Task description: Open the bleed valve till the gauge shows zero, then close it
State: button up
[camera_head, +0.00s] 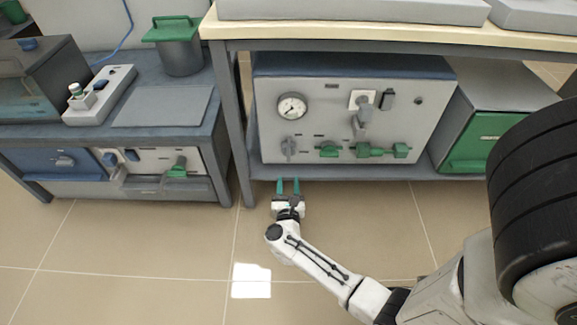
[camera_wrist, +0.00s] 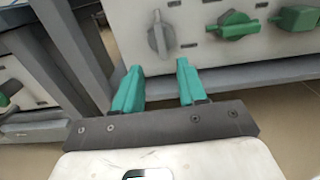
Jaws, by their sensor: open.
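A round white gauge (camera_head: 292,107) sits at the upper left of the grey panel (camera_head: 340,92); its needle is too small to read. Below it is a grey knob (camera_head: 289,147). A green handle (camera_head: 329,149) is right of the knob, and more green fittings (camera_head: 400,150) follow. Which one is the bleed valve, I cannot tell. My gripper (camera_head: 288,182) is open and empty, in front of and below the grey knob, apart from it. The wrist view shows the grey knob (camera_wrist: 160,38) beyond the green fingertips (camera_wrist: 158,70), with the green handle (camera_wrist: 233,25) to the right.
The panel stands on a low shelf (camera_head: 350,172) under a wooden worktop (camera_head: 400,36). A table leg (camera_head: 232,120) is left of the panel. A grey box with a green front (camera_head: 480,143) stands right. The tiled floor (camera_head: 150,245) at left front is clear.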

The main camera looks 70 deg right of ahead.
aim_at(288, 155)
jog(key=b+x, duration=0.4)
jog(key=x, duration=0.6)
jog(key=shift+d, duration=0.35)
jog(key=shift+c, duration=0.4)
grip_shut()
